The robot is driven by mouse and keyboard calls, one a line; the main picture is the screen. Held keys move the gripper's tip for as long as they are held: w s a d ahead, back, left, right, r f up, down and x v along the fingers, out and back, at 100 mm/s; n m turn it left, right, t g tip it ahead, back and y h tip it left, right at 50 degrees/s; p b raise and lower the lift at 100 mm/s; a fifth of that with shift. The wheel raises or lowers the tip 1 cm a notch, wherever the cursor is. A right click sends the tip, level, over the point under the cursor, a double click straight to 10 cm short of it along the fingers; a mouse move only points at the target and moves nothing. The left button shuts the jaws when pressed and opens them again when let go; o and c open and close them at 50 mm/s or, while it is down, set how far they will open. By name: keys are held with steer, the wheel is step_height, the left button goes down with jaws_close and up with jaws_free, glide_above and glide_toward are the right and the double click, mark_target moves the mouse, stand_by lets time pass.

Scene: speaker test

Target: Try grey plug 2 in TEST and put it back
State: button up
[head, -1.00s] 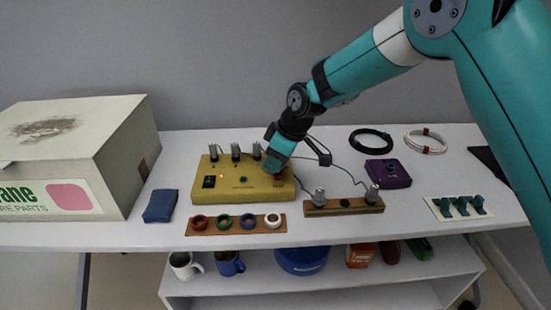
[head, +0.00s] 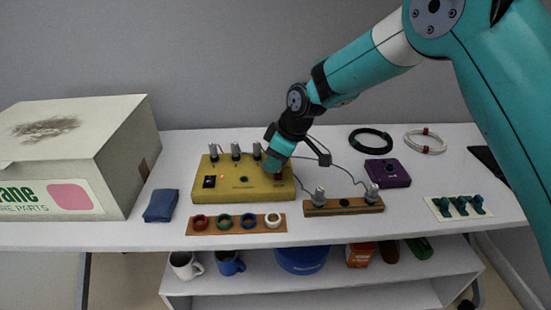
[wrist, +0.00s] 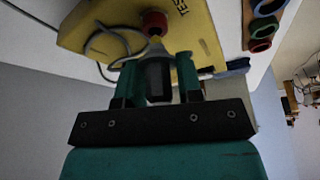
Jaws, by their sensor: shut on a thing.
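My gripper (head: 274,163) is over the right part of the yellow box (head: 225,185). In the wrist view, the teal fingers of my gripper (wrist: 157,72) are shut on a grey plug (wrist: 158,80). The plug's narrow tip points at the red socket (wrist: 154,22) beside the lettering TEST. The tip is at or very near the socket mouth; I cannot tell whether it is inside. The red socket also shows below my gripper in the head view (head: 279,177). A brown rack (head: 343,210) holds two grey plugs (head: 319,196) (head: 371,193), with an empty hole between them.
Several black-and-grey plugs (head: 236,152) stand along the yellow box's back edge. A grey cable loops beside my gripper. A ring board (head: 195,230), a purple box (head: 388,173) and teal pieces (head: 460,206) stand nearby. A large carton (head: 80,150) blocks the left.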

steer(key=shift+f+b, duration=0.5)
steer(key=shift+f, duration=0.4)
steer(key=o, duration=1)
steer(key=shift+r, duration=0.1)
steer(key=shift+r+p, duration=2.7)
steer(key=shift+r, duration=1)
